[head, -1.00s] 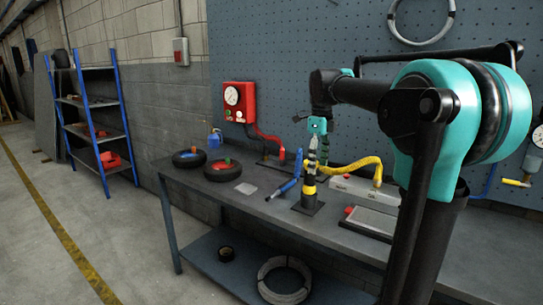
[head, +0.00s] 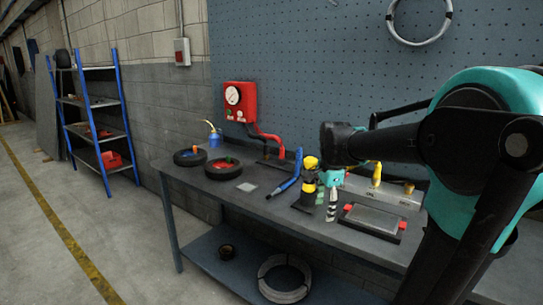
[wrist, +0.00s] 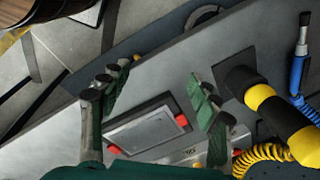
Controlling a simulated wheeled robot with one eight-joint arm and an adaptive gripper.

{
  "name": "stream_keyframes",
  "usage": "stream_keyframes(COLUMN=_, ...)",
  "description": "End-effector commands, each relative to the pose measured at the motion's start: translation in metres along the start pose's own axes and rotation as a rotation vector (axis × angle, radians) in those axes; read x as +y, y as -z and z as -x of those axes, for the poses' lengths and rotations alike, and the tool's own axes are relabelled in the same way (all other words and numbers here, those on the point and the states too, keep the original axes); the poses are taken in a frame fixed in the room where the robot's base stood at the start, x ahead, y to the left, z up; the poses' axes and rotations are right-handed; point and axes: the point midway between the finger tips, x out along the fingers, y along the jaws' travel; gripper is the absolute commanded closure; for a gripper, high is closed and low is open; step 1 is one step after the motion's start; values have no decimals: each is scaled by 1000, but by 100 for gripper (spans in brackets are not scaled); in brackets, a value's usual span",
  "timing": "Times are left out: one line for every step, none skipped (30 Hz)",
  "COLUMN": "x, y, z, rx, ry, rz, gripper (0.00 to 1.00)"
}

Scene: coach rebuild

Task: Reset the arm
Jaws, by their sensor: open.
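My arm (head: 390,145) reaches in from the right over the workbench (head: 245,205). My gripper (head: 331,208) hangs down beside the black-and-yellow stand (head: 309,190) in the head view. In the wrist view my gripper (wrist: 160,88) is open, its two green fingers well apart with nothing between them. A grey tray with red corner blocks (wrist: 142,130) lies below the fingers. The same tray (head: 372,220) is just right of my gripper in the head view. The stand (wrist: 272,105) is to the right of the fingers in the wrist view.
A yellow coiled hose (wrist: 262,157) lies near the stand. Blue shelving (head: 97,105) stands far left, with open floor before it.

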Motion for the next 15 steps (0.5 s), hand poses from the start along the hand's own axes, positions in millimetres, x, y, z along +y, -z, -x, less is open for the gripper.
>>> stream_keyframes(x=17, y=-1, z=-17, rx=5, ry=18, rz=105, gripper=38)
stream_keyframes(x=25, y=-1, z=-25, rx=10, ry=30, rz=174, gripper=38)
stream_keyframes(x=36, y=-2, z=-37, rx=17, ry=44, rz=266, gripper=38)
stream_keyframes(x=45, y=-2, z=-46, rx=24, ry=56, rz=334, gripper=38)
stream_keyframes(x=54, y=-3, z=-54, rx=31, ry=66, rz=404, gripper=38)
stream_keyframes(x=66, y=-4, z=-65, rx=42, ry=79, rz=496, gripper=38)
stream_keyframes(x=76, y=-5, z=-73, rx=51, ry=88, rz=565, gripper=38)
stream_keyframes(x=86, y=-6, z=-81, rx=61, ry=97, rz=634, gripper=38)
stream_keyframes(x=98, y=-8, z=-92, rx=76, ry=108, rz=725, gripper=38)
stream_keyframes(x=108, y=-9, z=-100, rx=87, ry=115, rz=792, gripper=38)
stream_keyframes(x=117, y=-10, z=-106, rx=99, ry=122, rz=857, gripper=38)
stream_keyframes(x=129, y=-12, z=-115, rx=114, ry=129, rz=939, gripper=38)
stream_keyframes(x=137, y=-13, z=-121, rx=126, ry=134, rz=996, gripper=38)
stream_keyframes(x=145, y=-14, z=-127, rx=138, ry=138, rz=1049, gripper=38)
stream_keyframes(x=155, y=-15, z=-133, rx=152, ry=142, rz=1114, gripper=38)
